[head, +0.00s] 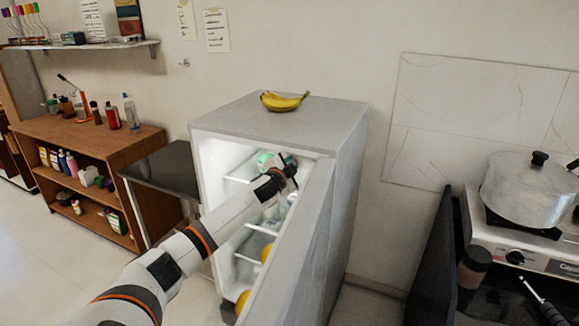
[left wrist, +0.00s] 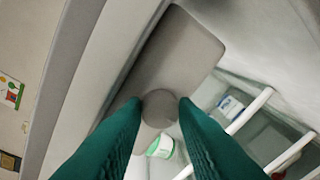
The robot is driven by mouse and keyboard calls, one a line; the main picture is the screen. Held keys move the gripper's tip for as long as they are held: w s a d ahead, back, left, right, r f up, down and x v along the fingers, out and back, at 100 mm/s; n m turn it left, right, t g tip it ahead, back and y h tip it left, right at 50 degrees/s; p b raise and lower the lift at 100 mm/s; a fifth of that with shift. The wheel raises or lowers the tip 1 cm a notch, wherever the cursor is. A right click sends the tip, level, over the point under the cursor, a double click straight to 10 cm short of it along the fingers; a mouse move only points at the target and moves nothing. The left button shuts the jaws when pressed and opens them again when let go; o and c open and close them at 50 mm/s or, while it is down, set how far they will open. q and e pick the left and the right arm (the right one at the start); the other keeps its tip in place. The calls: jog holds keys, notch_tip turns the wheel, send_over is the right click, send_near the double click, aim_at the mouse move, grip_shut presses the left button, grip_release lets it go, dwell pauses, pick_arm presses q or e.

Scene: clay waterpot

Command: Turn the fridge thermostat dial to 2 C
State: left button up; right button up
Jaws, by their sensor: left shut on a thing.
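The fridge (head: 345,150) stands open, its door (head: 290,250) swung out toward me. My left arm reaches into the upper part of the lit interior, and my left gripper (head: 285,165) is partly hidden there behind its own wrist. In the left wrist view, a grey thermostat housing (left wrist: 185,45) carries a small round grey dial (left wrist: 160,106). The two green fingers of my left gripper (left wrist: 160,112) are shut on the dial, one at each side. No number or pointer on the dial is readable. The dial is hidden in the head view. My right gripper is out of view.
Bananas (head: 284,101) lie on top of the fridge. White wire shelves (left wrist: 250,112) and a white-and-green tub (left wrist: 161,146) are close to the fingers. A wooden shelf unit (head: 90,150) stands left, a stove with a pot (head: 528,188) right.

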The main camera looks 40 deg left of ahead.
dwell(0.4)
pick_arm(q)
jog(key=o, duration=0.7)
jog(key=b+v, duration=0.2)
jog(key=v, duration=1)
jog(key=shift+b, duration=0.35)
jog(key=shift+f, duration=0.1)
